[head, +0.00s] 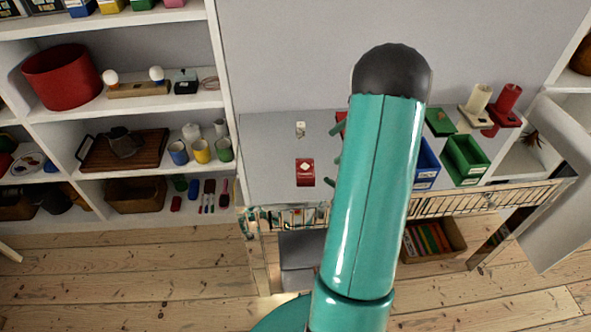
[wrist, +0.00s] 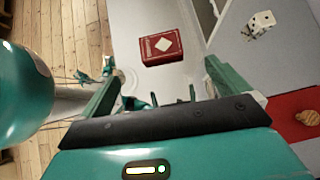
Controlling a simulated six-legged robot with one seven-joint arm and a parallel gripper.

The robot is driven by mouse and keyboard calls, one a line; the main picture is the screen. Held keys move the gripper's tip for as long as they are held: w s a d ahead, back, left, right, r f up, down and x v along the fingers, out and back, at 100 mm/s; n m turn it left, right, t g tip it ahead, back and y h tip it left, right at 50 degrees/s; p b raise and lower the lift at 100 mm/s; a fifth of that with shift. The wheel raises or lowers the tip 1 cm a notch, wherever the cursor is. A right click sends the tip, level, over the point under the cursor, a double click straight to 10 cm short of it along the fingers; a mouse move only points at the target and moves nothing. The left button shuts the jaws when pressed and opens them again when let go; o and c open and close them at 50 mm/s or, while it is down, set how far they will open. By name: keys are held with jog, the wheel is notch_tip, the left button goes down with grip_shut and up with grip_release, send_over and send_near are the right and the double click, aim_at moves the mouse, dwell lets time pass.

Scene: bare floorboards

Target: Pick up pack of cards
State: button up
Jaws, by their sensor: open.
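The pack of cards is a small red box (head: 305,172) with a white diamond on its face. It lies on the grey table top (head: 262,150), left of my teal arm in the head view. In the wrist view the red pack (wrist: 166,46) lies beyond my gripper, between the lines of its two fingers. My gripper (wrist: 160,85) is open and empty, its green fingers wide apart and short of the pack. In the head view my arm hides most of my gripper.
A loaded shelf (head: 130,115) stands at left.

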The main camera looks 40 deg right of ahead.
send_near(306, 168)
jog(key=x, duration=0.2)
jog(key=shift+a+f, duration=0.25)
jog(key=shift+f, duration=0.05)
jog(key=x, duration=0.6)
jog(key=shift+w+r, duration=0.1)
jog(key=shift+w, duration=0.05)
jog(key=c, duration=1)
